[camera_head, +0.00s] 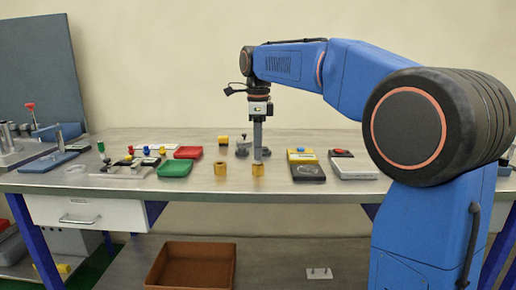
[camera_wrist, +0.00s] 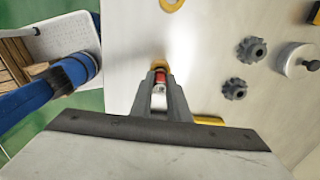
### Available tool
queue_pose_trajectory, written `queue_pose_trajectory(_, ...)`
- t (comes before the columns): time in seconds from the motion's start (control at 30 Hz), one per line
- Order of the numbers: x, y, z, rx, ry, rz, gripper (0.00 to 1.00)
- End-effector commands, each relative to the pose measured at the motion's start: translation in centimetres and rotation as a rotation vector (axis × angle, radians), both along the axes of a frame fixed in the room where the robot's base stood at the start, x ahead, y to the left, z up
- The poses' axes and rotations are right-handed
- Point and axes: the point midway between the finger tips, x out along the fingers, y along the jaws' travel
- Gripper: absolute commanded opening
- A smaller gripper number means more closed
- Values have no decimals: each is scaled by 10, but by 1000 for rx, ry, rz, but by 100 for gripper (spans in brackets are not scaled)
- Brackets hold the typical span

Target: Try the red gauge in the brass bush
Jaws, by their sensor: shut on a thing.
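My gripper (camera_head: 257,157) points straight down over the front middle of the table. It is shut on the red gauge (camera_wrist: 160,78), whose red band shows between the fingertips in the wrist view, with a silvery part nearer the camera. A brass bush (camera_head: 258,170) stands upright right below the fingertips, and its rim (camera_wrist: 158,62) shows just beyond the gauge. I cannot tell whether the gauge's lower end is inside the bush or just above it. A second brass bush (camera_head: 220,168) stands apart to the left; its ring (camera_wrist: 172,4) is at the wrist view's top edge.
Green (camera_head: 175,170) and red (camera_head: 188,152) trays lie to the left, beside a rack of small coloured-handled pieces (camera_head: 128,168). Dark knobbed parts (camera_wrist: 251,49) stand behind the bush. The table's front edge is near.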

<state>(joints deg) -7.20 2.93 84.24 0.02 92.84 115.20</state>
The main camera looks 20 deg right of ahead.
Motion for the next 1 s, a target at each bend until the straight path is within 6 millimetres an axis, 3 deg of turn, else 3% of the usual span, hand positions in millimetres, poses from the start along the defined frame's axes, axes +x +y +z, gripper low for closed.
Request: queue_pose_trajectory(1.0, 0, 0, -10, 0, 0, 0, 0)
